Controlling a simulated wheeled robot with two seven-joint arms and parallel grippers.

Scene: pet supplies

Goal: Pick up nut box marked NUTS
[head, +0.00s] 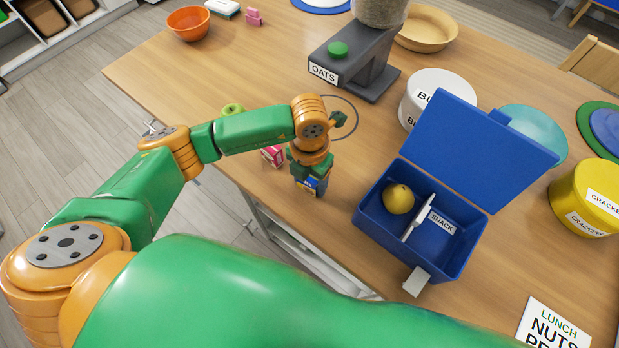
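A small box (312,187) with blue, yellow and dark faces stands on the table directly below my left gripper (309,173). The gripper points down and its fingers overlap the box top. The gripper's own body hides part of the box, and no NUTS lettering is readable on it. I cannot tell whether the fingers are closed on it or only around it. My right gripper is not in view.
An open blue lunch box (370,217) with a yellow fruit (398,198) and a SNACK divider stands to the right. A pink box (272,156) and green ring (232,109) lie left. An OATS dispenser (345,62) stands behind. A LUNCH card (552,328) lies front right.

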